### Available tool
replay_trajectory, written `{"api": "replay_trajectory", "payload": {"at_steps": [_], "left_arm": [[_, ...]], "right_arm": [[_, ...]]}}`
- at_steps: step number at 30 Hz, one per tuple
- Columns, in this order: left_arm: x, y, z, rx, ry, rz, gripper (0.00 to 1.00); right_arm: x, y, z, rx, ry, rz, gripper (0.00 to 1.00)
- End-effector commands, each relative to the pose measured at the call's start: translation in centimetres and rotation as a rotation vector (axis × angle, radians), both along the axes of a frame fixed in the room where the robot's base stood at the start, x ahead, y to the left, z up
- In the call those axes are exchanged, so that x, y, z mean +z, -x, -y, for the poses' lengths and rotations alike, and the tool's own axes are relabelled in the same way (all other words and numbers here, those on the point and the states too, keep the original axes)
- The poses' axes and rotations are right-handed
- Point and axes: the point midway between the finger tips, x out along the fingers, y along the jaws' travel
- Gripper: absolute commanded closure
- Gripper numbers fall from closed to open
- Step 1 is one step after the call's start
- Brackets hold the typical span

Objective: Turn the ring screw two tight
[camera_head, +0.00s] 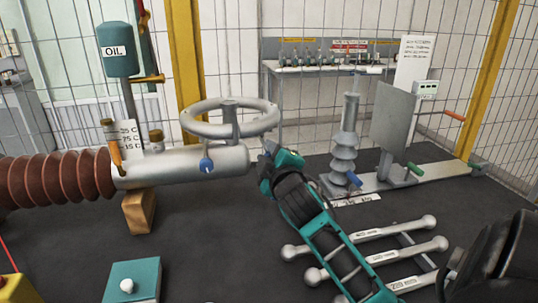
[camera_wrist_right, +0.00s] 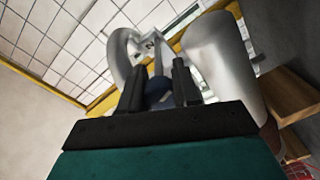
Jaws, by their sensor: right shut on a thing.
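A grey ring (camera_head: 230,118) sits above a pale horizontal cylinder (camera_head: 185,165). A ring screw with a blue head (camera_head: 207,164) shows on the cylinder's near side. My right gripper (camera_head: 268,158) is at the cylinder's right end, just below the ring's right side. In the right wrist view its two black fingers (camera_wrist_right: 158,88) close around a dark blue knob (camera_wrist_right: 157,92), which looks like a ring screw's head. The grey ring (camera_wrist_right: 122,52) and the cylinder (camera_wrist_right: 218,60) are just beyond. My left gripper is out of view.
A brown ribbed bushing (camera_head: 60,178) joins the cylinder's left end, with a wooden block (camera_head: 139,212) below. A grey insulator (camera_head: 345,145) stands to the right. Several silver bars (camera_head: 385,256) lie in front of it. A teal box (camera_head: 132,280) sits at front left.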

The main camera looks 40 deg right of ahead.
Motion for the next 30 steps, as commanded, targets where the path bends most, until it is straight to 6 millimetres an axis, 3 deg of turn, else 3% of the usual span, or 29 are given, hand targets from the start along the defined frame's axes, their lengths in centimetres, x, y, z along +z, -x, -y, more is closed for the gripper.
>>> {"api": "replay_trajectory", "payload": {"at_steps": [18, 19, 26, 30], "left_arm": [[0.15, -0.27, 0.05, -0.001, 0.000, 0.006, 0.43], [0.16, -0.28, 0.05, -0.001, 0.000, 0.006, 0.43], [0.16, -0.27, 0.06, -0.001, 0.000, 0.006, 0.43], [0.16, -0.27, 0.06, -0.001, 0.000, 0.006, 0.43]], "right_arm": [[-0.04, -0.02, 0.00, 0.000, -0.039, 0.021, 0.99], [-0.04, -0.02, 0.00, 0.000, -0.039, 0.021, 0.68], [-0.03, -0.01, -0.01, 0.001, -0.038, 0.021, 0.46], [-0.01, -0.01, -0.02, 0.001, -0.038, 0.021, 0.44]]}}
